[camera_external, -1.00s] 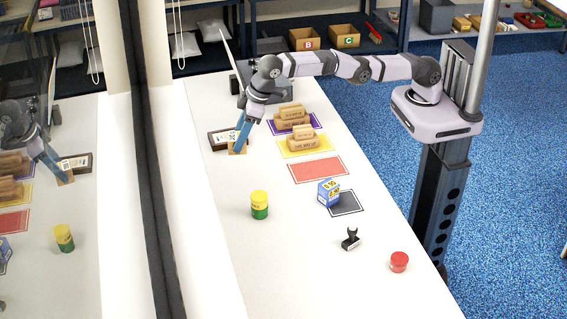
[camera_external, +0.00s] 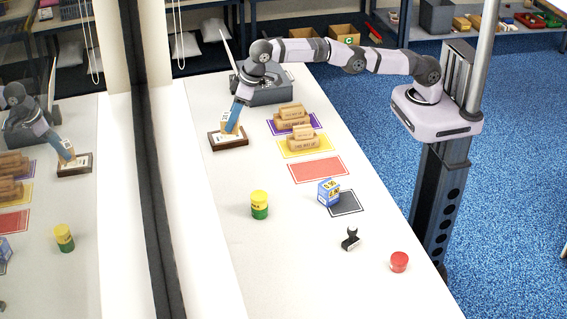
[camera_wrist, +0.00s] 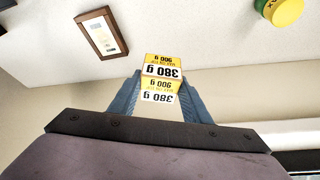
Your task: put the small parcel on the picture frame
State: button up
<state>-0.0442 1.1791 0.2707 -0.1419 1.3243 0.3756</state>
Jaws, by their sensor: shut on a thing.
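My gripper (camera_external: 234,122) is shut on the small parcel, a tan block with a pale label (camera_external: 231,127). In the wrist view, the small parcel (camera_wrist: 161,78) sits between my blue fingertips and shows yellow and white faces with upside-down print, "380 g" among it. The picture frame (camera_external: 231,145) lies flat on the table at the far left, with a dark brown border and pale inside. The parcel overlaps it in the outside view; in the wrist view the frame (camera_wrist: 102,33) shows apart from the parcel, up and to the left.
Tan blocks (camera_external: 303,142) stack on yellow and purple mats right of the frame. A grey container (camera_external: 270,92) stands behind. A red mat (camera_external: 319,170), blue box (camera_external: 328,192), yellow-green can (camera_external: 260,205), black stamp (camera_external: 350,239) and red tub (camera_external: 399,262) stand nearer.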

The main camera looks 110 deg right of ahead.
jog(key=s+d+m, duration=0.2)
jog(key=s+d, duration=0.2)
jog(key=d, duration=1.2)
jog(key=shift+s+a+f+n+y+p, duration=0.1)
jog(key=shift+a+f+n+y, duration=0.15)
jog(key=shift+a+f+n, duration=0.5)
jog(key=shift+a+f+n+y+p, duration=0.1)
jog(key=shift+f+n+y, duration=0.15)
jog(key=shift+n, duration=0.95)
jog(key=shift+s+a+f+n+y+p, duration=0.1)
jog(key=shift+a+f+n+y, duration=0.2)
jog(key=shift+f+n, duration=0.5)
jog(key=shift+r, duration=0.15)
jog(key=p, duration=0.4)
send_over(233, 140)
jog(key=s, duration=0.2)
jog(key=shift+s+d+f, duration=0.1)
jog(key=shift+s+f, duration=0.05)
jog(key=shift+f, duration=4.8)
